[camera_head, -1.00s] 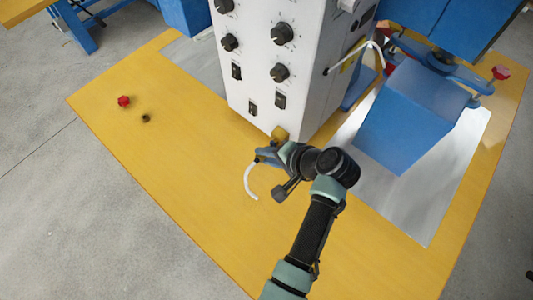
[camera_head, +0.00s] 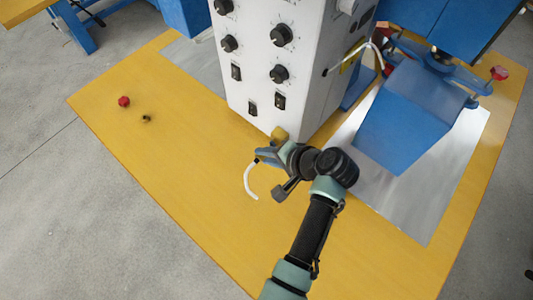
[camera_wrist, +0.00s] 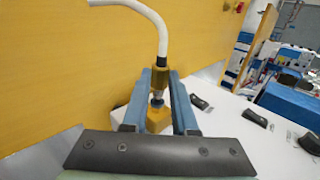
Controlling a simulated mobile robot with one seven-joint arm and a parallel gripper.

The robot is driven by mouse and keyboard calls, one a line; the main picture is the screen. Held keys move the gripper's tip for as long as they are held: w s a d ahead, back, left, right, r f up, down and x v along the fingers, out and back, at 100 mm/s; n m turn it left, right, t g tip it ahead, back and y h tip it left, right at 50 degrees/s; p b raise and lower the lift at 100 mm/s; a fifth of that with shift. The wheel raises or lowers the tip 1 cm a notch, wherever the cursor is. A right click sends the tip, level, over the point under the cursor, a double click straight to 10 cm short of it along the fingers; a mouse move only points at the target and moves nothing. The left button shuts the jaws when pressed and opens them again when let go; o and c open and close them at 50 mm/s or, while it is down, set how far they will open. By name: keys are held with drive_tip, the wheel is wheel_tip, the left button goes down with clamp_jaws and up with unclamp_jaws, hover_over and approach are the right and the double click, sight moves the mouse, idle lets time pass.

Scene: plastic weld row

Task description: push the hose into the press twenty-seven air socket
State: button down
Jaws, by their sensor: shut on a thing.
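The white hose (camera_head: 249,182) hangs in a curve from my gripper (camera_head: 268,156), in front of the white press (camera_head: 262,50). In the wrist view, my gripper (camera_wrist: 160,85) is shut on the brass-coloured collar at the hose's end, and the white hose (camera_wrist: 152,18) bends away from it. A narrow dark and bluish piece (camera_wrist: 157,98) shows between the collar and a yellow block (camera_wrist: 158,118) on the press. The yellow block also shows at the press's lower corner in the head view (camera_head: 280,133). I cannot tell how deep the hose end sits.
The yellow table (camera_head: 190,170) is mostly bare at the left, with a red knob (camera_head: 124,101) and a small dark piece (camera_head: 146,118) on it. A blue box-shaped unit (camera_head: 408,115) stands right of the press. Another white hose (camera_head: 376,52) leaves the press's side.

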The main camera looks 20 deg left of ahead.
drive_tip(key=shift+w+d, duration=0.15)
drive_tip(key=shift+w, duration=0.25)
drive_tip(key=c, duration=0.6)
unclamp_jaws()
drive_tip(key=shift+d, duration=0.1)
drive_tip(key=v, duration=1.3)
drive_tip(key=shift+f, duration=0.1)
